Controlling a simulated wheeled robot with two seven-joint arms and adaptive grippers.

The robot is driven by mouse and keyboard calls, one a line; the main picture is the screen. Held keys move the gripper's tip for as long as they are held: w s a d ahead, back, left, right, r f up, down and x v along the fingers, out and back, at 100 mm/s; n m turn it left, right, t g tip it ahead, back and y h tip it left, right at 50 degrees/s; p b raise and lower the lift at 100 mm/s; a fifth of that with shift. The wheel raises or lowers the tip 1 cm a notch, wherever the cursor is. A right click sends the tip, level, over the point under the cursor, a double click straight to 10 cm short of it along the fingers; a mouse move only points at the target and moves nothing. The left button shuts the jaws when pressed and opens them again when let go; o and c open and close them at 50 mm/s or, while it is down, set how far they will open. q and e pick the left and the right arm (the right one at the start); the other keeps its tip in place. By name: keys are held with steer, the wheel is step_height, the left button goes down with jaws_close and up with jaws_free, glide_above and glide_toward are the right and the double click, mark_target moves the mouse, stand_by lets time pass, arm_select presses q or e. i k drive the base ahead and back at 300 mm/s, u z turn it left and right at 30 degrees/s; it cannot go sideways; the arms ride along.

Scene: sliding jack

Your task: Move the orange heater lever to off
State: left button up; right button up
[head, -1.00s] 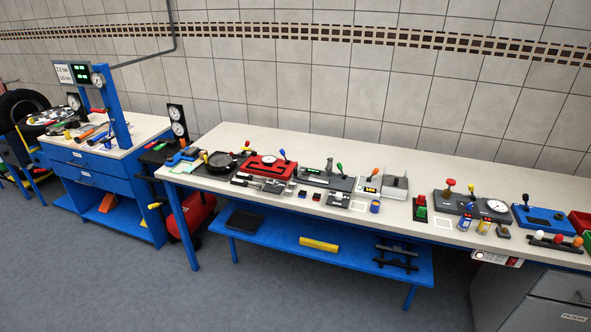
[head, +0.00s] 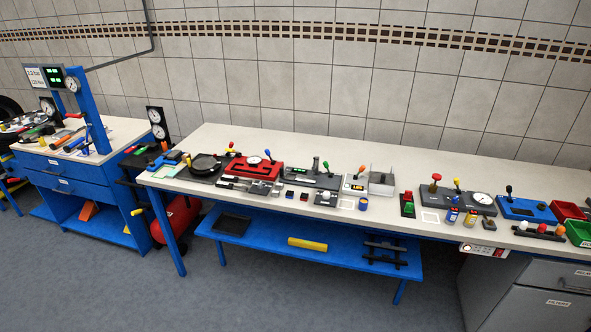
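A lever with an orange knob (head: 362,169) stands on a small pale unit with a dark display (head: 355,184), near the middle of the long bench. The lever looks tilted slightly to the right. An open grey metal box (head: 382,181) stands right beside it. The labels on the unit are too small to read, so I cannot tell the lever's setting. Neither of my grippers is in view.
The long bench (head: 240,137) has a clear strip along its back. A lever with a green knob (head: 326,167) stands to the left, and a red-knobbed device (head: 436,178) to the right. A blue lower shelf (head: 340,262) and grey drawers (head: 550,305) are below. The floor in front is free.

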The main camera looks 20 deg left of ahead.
mark_target(361, 169)
steer(key=z, duration=1)
steer(key=i, duration=2.05)
steer(key=u, duration=2.8)
